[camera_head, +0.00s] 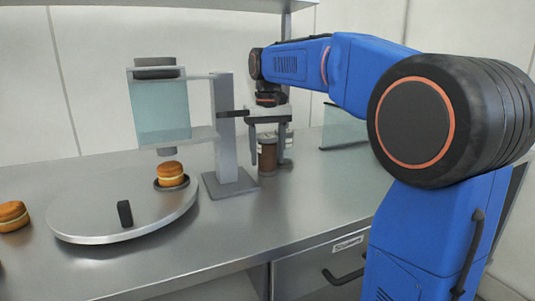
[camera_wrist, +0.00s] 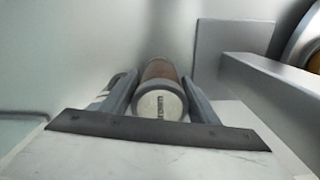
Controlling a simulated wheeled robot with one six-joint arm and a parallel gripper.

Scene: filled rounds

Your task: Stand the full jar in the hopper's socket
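A brown jar (camera_head: 267,158) with a pale lid stands upright on the counter, right of the hopper's post. In the wrist view the jar (camera_wrist: 160,92) shows its white, lettered lid between the fingers. My gripper (camera_head: 268,150) points down around the jar, one finger on each side. Narrow gaps show between the fingers and the jar, so it looks open. The hopper (camera_head: 223,120) is a grey post with two arms around a bluish clear panel or vessel (camera_head: 160,110), with a dark piece (camera_head: 155,72) on top. I cannot make out its socket clearly.
A round turntable (camera_head: 90,222) under the hopper carries a filled round (camera_head: 170,174) on a dark holder and a small black block (camera_head: 125,214). Another round (camera_head: 12,216) lies at the left. A clear panel (camera_head: 343,132) stands right of the jar. The front right counter is clear.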

